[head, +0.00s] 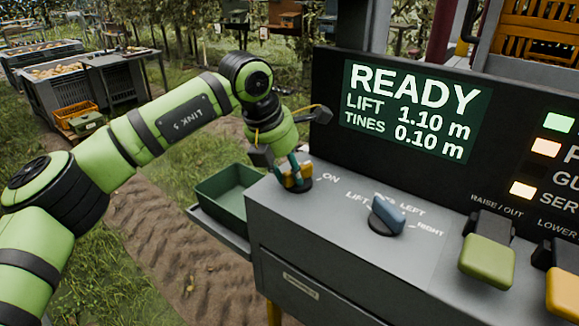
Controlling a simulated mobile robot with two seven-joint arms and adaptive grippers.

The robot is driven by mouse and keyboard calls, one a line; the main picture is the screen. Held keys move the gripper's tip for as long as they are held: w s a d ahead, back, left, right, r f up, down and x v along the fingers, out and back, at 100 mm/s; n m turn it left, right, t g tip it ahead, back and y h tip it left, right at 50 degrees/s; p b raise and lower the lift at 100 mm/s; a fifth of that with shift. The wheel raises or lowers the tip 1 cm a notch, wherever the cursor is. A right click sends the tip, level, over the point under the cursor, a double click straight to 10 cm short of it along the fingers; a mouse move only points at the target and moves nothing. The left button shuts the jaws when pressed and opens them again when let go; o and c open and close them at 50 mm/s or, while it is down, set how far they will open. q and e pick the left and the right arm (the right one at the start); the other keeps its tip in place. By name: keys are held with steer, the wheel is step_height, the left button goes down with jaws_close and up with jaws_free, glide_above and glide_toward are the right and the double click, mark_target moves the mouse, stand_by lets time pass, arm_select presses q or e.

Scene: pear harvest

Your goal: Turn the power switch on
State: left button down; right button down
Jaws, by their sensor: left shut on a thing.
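The power switch (299,184) is an orange knob on a dark round base, at the left end of the grey control panel (340,215). The word ON is printed to its right. My left gripper (297,170) comes down on the knob from above and is shut on it, hiding part of it. The knob's exact angle is hard to tell behind the fingers. The display (412,110) behind the panel is lit and reads READY, LIFT 1.10 m, TINES 0.10 m. My right gripper is not in view.
A blue selector knob (388,215) marked LIFT, LEFT and RIGHT is right of the switch. Green (487,262) and yellow (566,292) levers are farther right. Lit indicators (546,147) line the right edge. A green tray (228,192) sits left of the panel.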

arm_select(q)
steer(key=m, duration=0.1)
steer(key=p, duration=0.1)
steer(key=m, duration=0.1)
steer(key=shift+w+r+m+g+h+p, duration=0.25)
steer(key=shift+w+m+g+h+p, duration=0.05)
steer(key=shift+w+h+p, duration=0.1)
steer(key=shift+f+m, duration=0.1)
steer(key=shift+m, duration=0.4)
steer(key=shift+g, duration=0.3)
steer(key=shift+d, duration=0.1)
steer(key=c, duration=0.9)
jaws_free()
steer(key=shift+c, duration=0.2)
steer(key=shift+w+d+f, duration=0.1)
steer(key=shift+d+f, duration=0.05)
steer(key=shift+f, duration=0.05)
